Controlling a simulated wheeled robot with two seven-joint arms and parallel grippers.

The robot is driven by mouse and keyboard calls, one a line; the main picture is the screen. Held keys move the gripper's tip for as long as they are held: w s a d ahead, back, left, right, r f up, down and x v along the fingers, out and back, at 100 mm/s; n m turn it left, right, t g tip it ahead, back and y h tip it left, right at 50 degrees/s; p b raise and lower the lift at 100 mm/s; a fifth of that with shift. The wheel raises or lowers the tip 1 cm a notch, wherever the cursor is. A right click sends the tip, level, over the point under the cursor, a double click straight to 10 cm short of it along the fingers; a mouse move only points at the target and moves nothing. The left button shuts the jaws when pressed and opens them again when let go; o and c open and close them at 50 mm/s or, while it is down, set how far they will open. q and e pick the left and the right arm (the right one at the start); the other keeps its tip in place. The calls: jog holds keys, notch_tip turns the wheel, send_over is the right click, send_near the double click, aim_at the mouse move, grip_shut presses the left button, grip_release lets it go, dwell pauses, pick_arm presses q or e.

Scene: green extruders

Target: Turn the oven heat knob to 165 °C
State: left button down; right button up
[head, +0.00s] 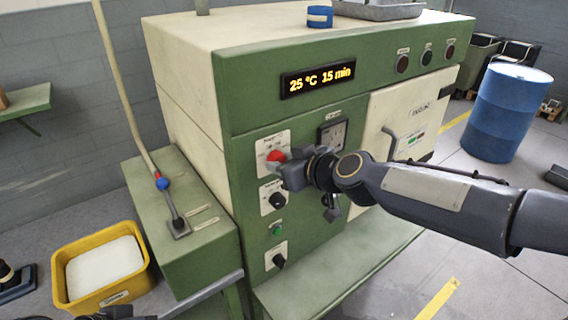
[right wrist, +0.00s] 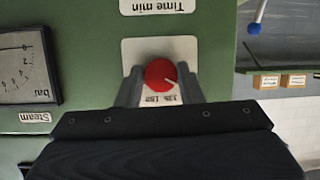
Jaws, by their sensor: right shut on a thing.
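The green and cream oven (head: 240,90) stands ahead of me, with a lit display (head: 318,79) reading 25 °C 15 min. The red heat knob (head: 276,156) is on the upper white plate at the left of the oven's front. My right gripper (head: 284,170) is at this knob. In the right wrist view, its fingers (right wrist: 160,92) stand on both sides of the red knob (right wrist: 159,73), shut on it. A pale pointer line shows on the knob, and part of the scale is hidden. At the bottom left, a dark part (head: 118,313) of my left arm shows; its jaws cannot be made out.
Below the red knob are a black knob (head: 277,200), a green button (head: 277,229) and another black knob (head: 279,261). A gauge (head: 333,134) and a door handle (head: 390,142) lie to the right. A yellow bin (head: 62,259) stands at left, a blue barrel (head: 507,112) at right.

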jog(key=shift+d+f+m+t+y+b, duration=0.15)
jog(key=shift+m+y+b, duration=1.25)
jog(key=shift+m+b, duration=2.7)
jog(key=shift+a+f+m+t+y+b, duration=0.15)
jog(key=shift+m+y+b, duration=1.85)
jog(key=shift+b, duration=3.65)
jog(key=shift+d+f+m+t+y+b, duration=0.15)
jog(key=shift+m+y+b, duration=0.65)
jog(key=shift+m+b, duration=3.6)
jog(key=shift+n+b, duration=0.4)
jog(key=shift+b, duration=0.1)
jog(key=o, duration=1)
jog(key=shift+c, duration=0.2)
